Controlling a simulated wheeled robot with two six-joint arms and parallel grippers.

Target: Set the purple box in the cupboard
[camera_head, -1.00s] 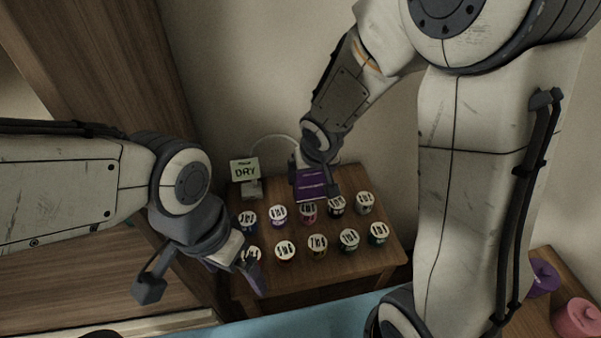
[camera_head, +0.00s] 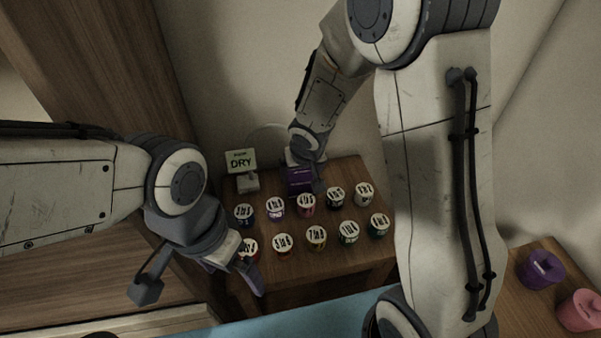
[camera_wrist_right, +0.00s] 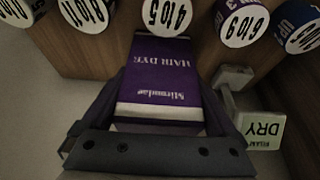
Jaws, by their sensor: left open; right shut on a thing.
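The purple box (camera_head: 299,182) is labelled "HAIR DYE" and has white bands, seen close up in the right wrist view (camera_wrist_right: 160,78). My right gripper (camera_head: 305,168) is shut on it, with its fingers on either side in the right wrist view. The box is at the back of the small wooden table (camera_head: 352,176), behind the rows of tubs; whether it touches the tabletop I cannot tell. My left gripper (camera_head: 246,268) is open and empty by the table's front left corner. Tall brown woodwork (camera_head: 105,70) at the left may be the cupboard; its inside is not clear.
Several numbered tubs (camera_head: 316,237) stand in two rows on the table. A "DRY" sign (camera_head: 241,162) stands at its back left, left of the box. A purple tub (camera_head: 540,268) and a pink tub (camera_head: 580,311) stand at the lower right. A blue surface (camera_head: 290,318) lies in front.

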